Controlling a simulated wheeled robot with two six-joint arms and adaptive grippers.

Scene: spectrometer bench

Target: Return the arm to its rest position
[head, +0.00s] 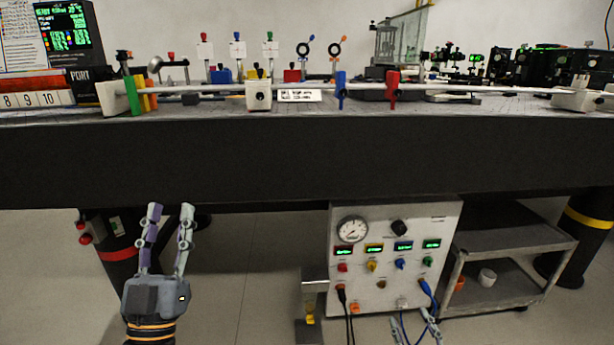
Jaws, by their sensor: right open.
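My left gripper (171,209) is at the lower left, below and in front of the dark bench edge. Its two fingers point up, apart, with nothing between them. My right gripper (414,324) shows only as fingertips at the bottom edge, in front of the lower part of the control panel. Its fingers are apart; its palm and the rest of the arm are out of frame. No rest mark or cradle for the arm shows.
The optical bench (300,160) spans the picture, with a long rail of coloured clamps and optics on top. A control panel (385,225) with gauge and cables stands below it. A metal cart (510,240) is at right. Floor shows between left gripper and panel.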

